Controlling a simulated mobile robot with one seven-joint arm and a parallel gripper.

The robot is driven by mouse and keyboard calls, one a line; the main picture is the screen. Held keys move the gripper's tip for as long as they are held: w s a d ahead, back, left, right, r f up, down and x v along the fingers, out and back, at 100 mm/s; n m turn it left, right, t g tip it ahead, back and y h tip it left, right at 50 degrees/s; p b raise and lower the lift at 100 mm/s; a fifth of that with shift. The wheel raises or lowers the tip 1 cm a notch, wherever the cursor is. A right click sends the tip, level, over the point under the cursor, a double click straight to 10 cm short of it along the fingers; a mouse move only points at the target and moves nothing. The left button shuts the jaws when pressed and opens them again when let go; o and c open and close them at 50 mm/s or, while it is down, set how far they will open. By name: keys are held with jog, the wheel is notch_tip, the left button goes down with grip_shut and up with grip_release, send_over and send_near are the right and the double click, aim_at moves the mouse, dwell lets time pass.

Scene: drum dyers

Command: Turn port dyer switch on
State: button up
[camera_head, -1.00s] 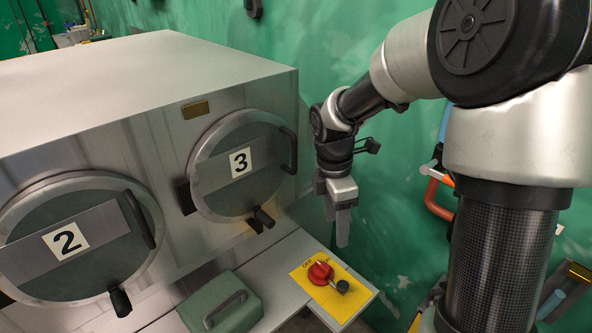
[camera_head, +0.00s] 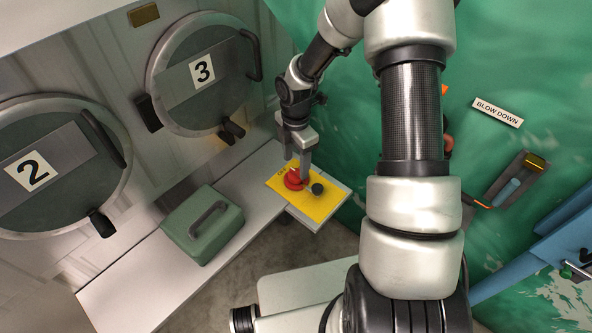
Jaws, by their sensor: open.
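The port dyer switch is a red rotary knob (camera_head: 293,180) with a black-ended handle (camera_head: 317,189), on a yellow plate (camera_head: 312,205) at the right end of the pale ledge. The plate's lettering is partly hidden by my gripper. My gripper (camera_head: 297,170) points down with its jaws apart, right over the red knob. One finger overlaps the knob in the picture. I cannot tell whether it touches. The handle points to the lower right.
Round doors marked 3 (camera_head: 203,72) and 2 (camera_head: 50,165) stand behind the ledge (camera_head: 160,270). A green box with a handle (camera_head: 203,225) sits on the ledge, left of the switch. The green wall is close on the right, with a BLOW DOWN sign (camera_head: 497,111).

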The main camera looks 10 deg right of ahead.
aim_at(296, 171)
jog(key=shift+f, duration=2.15)
jog(key=shift+c, duration=0.3)
jog(key=c, duration=1)
